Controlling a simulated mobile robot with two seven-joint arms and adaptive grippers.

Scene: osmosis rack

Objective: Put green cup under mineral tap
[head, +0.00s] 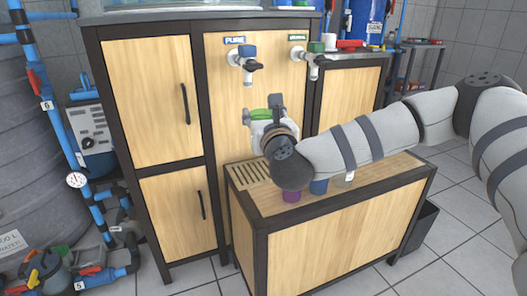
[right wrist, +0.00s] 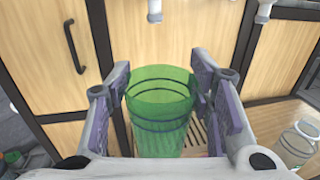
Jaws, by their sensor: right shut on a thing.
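My right gripper (head: 262,122) is shut on the green cup (right wrist: 160,112), a see-through cup standing upright between the two finger pads. In the head view only a little of the green cup (head: 260,114) shows; my gripper and wrist hide the rest. The cup is held above the slatted grate (head: 250,176) of the low wooden counter. The mineral tap (head: 314,60), with a green knob and a green label, is on the cabinet front, above and to the right of the cup. My left gripper is not in view.
The pure tap (head: 247,62) with a blue knob is left of the mineral tap. A purple cup (head: 291,196), a blue cup (head: 318,187) and a clear cup (right wrist: 297,145) stand on the counter, partly under my right arm. Tall cabinet doors (head: 150,95) are at the left.

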